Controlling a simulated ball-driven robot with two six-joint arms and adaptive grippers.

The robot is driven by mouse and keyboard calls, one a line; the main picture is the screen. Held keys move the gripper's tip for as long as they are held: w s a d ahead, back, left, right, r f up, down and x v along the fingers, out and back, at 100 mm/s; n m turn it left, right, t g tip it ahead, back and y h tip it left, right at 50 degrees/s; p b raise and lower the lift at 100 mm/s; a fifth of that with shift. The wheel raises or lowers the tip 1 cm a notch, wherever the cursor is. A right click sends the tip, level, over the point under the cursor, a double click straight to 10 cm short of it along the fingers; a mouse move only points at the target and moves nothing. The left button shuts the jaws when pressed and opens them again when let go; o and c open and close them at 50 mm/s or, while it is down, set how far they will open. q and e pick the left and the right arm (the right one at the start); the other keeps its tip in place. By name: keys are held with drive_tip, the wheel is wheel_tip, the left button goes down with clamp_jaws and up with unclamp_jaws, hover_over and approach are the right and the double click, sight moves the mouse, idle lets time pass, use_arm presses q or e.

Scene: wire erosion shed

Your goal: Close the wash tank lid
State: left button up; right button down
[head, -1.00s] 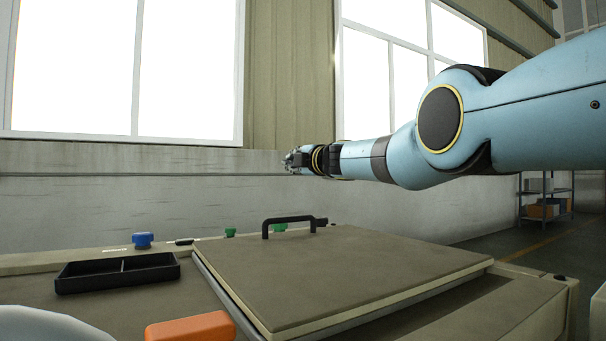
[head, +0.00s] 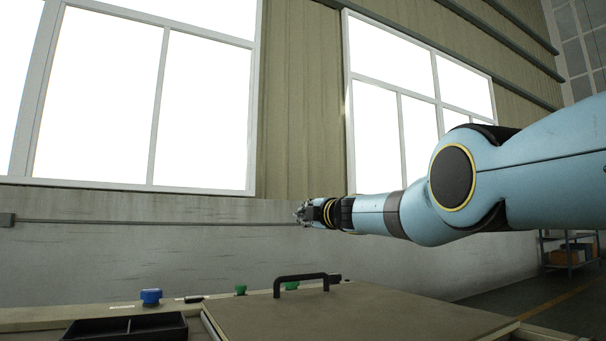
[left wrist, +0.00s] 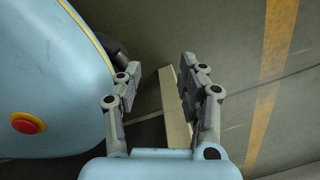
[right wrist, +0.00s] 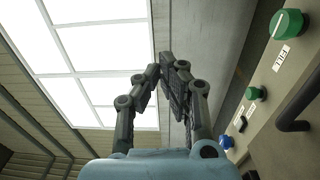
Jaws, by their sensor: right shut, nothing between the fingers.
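The wash tank lid (head: 350,318) is a flat tan panel low in the head view, lying about level over the tank, its near part cut off by the frame. Its black bar handle (head: 306,279) stands at its far left edge; a dark handle also shows at the right of the right wrist view (right wrist: 294,112). My right gripper (head: 301,213) is shut and empty, in the air above and beyond the handle, touching nothing. My left gripper (left wrist: 196,88) shows only in its wrist view, with its fingers spread apart and empty above the floor.
A black divided tray (head: 125,329) and a blue knob (head: 151,296) are left of the lid. Green knobs (head: 241,289) line the back edge; a large green one labelled FILL (right wrist: 287,24) shows up close. Shelving (head: 568,250) stands far right. A wall is behind.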

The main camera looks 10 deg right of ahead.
use_arm(q)
drive_tip(key=shift+w+a+f+b, duration=0.4)
drive_tip(key=shift+a+b, duration=0.1)
drive_tip(key=shift+b, duration=0.6)
use_arm(e)
wheel_tip(320, 180, up, 12)
drive_tip(key=shift+r, duration=0.25)
